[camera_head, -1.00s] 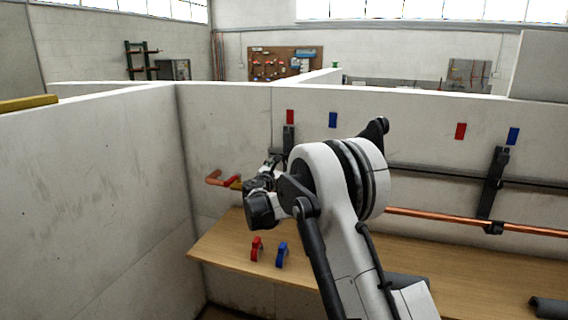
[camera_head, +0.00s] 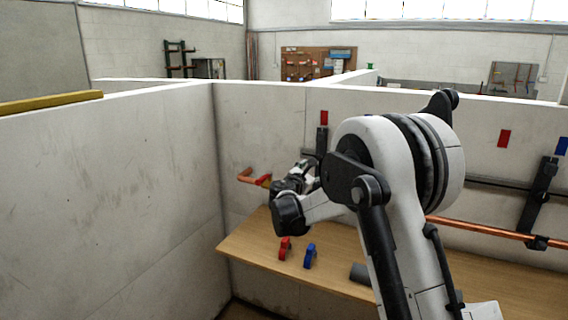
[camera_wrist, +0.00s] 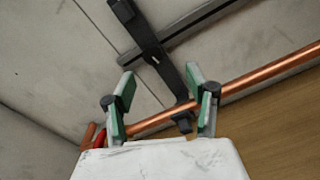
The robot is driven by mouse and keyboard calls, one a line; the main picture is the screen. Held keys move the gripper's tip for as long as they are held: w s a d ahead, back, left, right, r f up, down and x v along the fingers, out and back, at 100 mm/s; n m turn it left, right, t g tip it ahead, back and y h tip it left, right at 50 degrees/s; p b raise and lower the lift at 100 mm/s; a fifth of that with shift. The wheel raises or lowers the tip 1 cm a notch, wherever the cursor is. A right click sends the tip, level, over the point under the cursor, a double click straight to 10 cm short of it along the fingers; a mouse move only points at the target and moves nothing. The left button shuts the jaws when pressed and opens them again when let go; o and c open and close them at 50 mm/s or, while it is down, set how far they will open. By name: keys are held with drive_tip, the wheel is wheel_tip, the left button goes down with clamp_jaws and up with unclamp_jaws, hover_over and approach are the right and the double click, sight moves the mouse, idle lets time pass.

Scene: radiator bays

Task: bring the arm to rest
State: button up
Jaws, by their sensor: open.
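My gripper (camera_wrist: 160,80) shows in the wrist view with its two green-padded fingers spread and nothing held. The copper pipe (camera_wrist: 270,72) runs across behind the fingers; I cannot tell the distance between them. In the head view my gripper (camera_head: 298,178) is at the end of my bent arm, above the bench, near the back wall and the left pipe end. My own arm hides part of it and the middle of the pipe.
A wooden bench (camera_head: 255,244) runs along the back wall (camera_head: 262,115). A red clip (camera_head: 285,248), a blue clip (camera_head: 310,256) and a grey cylinder (camera_head: 360,273) are on it. A red-handled valve (camera_head: 264,180) is at the left pipe end. A partition wall (camera_head: 110,200) stands left.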

drive_tip(key=s+d+r+m+g+y, duration=0.1)
drive_tip(key=s+d+r+m+g, duration=0.15)
drive_tip(key=s+m, duration=0.45)
drive_tip(key=s+d+r+m+g+y, duration=0.15)
drive_tip(key=s+d, duration=0.25)
drive_tip(key=s, duration=0.7)
drive_tip(key=s+d+r+m+g, duration=0.1)
drive_tip(key=s+d+r+m, duration=0.2)
drive_tip(key=s+m, duration=0.5)
drive_tip(key=s+a+f+m+g+y, duration=0.1)
drive_tip(key=s+f+m+y, duration=0.1)
drive_tip(key=s, duration=0.8)
drive_tip(key=s+a+f+m+g+y, duration=0.1)
drive_tip(key=s+f+m, duration=0.3)
drive_tip(key=s, duration=0.6)
drive_tip(key=s+a+f+m+g+y, duration=0.1)
drive_tip(key=s+a+f+m+y, duration=0.2)
drive_tip(key=s, duration=0.8)
drive_tip(key=shift+f, duration=0.5)
